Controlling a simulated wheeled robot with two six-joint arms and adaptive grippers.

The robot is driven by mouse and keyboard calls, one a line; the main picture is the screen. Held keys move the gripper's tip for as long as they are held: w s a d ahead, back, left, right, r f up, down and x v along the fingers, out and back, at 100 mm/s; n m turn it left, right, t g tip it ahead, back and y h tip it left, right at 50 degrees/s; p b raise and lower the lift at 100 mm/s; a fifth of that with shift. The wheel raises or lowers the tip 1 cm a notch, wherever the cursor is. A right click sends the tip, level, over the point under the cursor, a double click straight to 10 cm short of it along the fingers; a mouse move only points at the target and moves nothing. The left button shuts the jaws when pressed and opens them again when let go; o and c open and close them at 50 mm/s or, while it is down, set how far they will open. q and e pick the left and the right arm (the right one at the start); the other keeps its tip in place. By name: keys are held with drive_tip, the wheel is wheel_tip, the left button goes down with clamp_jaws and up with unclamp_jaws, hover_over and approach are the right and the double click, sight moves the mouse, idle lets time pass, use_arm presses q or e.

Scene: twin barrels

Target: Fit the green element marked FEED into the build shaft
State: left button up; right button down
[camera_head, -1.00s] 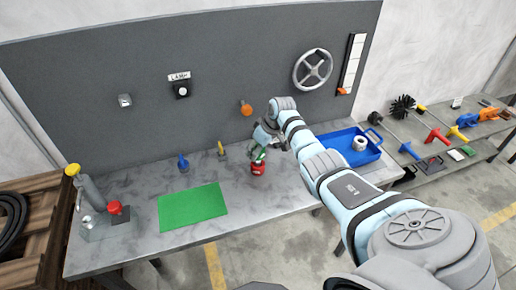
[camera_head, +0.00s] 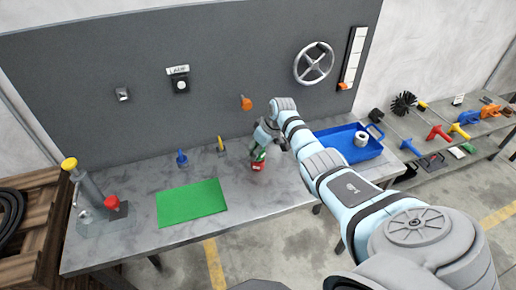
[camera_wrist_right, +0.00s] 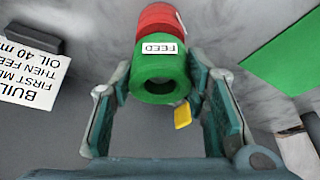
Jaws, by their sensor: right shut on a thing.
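The green element marked FEED (camera_wrist_right: 160,72) is a thick ring with a central hole and a white label. In the right wrist view it sits between the two fingers of my right gripper (camera_wrist_right: 165,105), which is shut on it. A red piece (camera_wrist_right: 160,20) lies just beyond it, roughly in line; I cannot tell whether they touch. In the head view my right gripper (camera_head: 262,143) is low over the bench, with the green element (camera_head: 260,156) just above the red piece (camera_head: 258,166). I cannot make out the build shaft. My left gripper is not in view.
A placard reading BUILD (camera_wrist_right: 30,75) lies beside the pieces. On the bench (camera_head: 240,200) are a green mat (camera_head: 191,203), a blue-topped item (camera_head: 182,158), a yellow-topped item (camera_head: 221,146) and a blue tray (camera_head: 335,150). A pump-like device (camera_head: 90,195) stands at the left end.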

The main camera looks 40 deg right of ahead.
drive_tip(key=shift+f+b, duration=0.5)
drive_tip(key=shift+f, duration=0.25)
drive_tip(key=c, duration=0.8)
unclamp_jaws()
drive_tip(key=shift+c, duration=0.2)
drive_tip(key=v, duration=1.2)
drive_tip(key=shift+a, duration=0.1)
